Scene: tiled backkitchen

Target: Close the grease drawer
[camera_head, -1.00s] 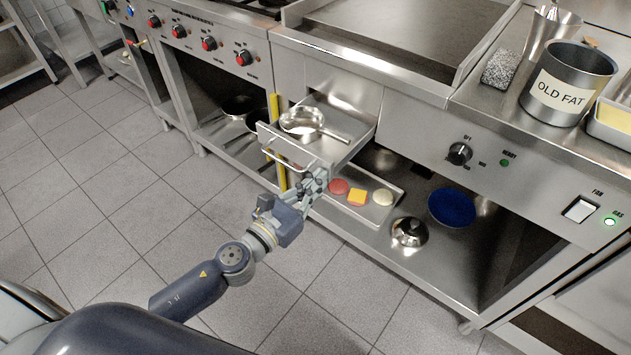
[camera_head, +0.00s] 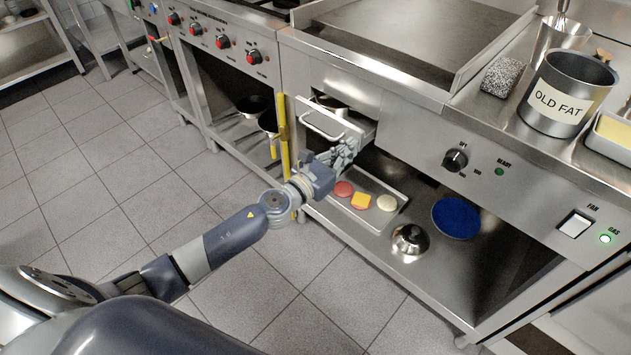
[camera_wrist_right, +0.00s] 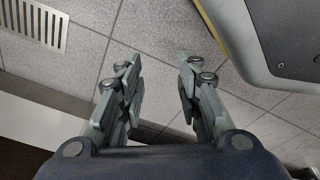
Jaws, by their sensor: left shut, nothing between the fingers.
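The grease drawer (camera_head: 311,139) is a steel drawer under the griddle, with a bar handle (camera_head: 324,124) on its front. It stands partly out, and a bit of the pan inside (camera_head: 330,103) shows above its front. My left gripper (camera_head: 350,145) is shut and empty at the right lower part of the drawer front. It looks close against the front, but I cannot tell if it touches. My right gripper (camera_wrist_right: 157,85) shows only in the right wrist view, open and empty above the tiled floor.
Below the drawer, a shelf holds a tray (camera_head: 393,217) with food pieces, a metal dome (camera_head: 410,239) and a blue plate (camera_head: 456,217). A yellow upright bar (camera_head: 284,140) stands left of the drawer. The tiled floor in front is clear.

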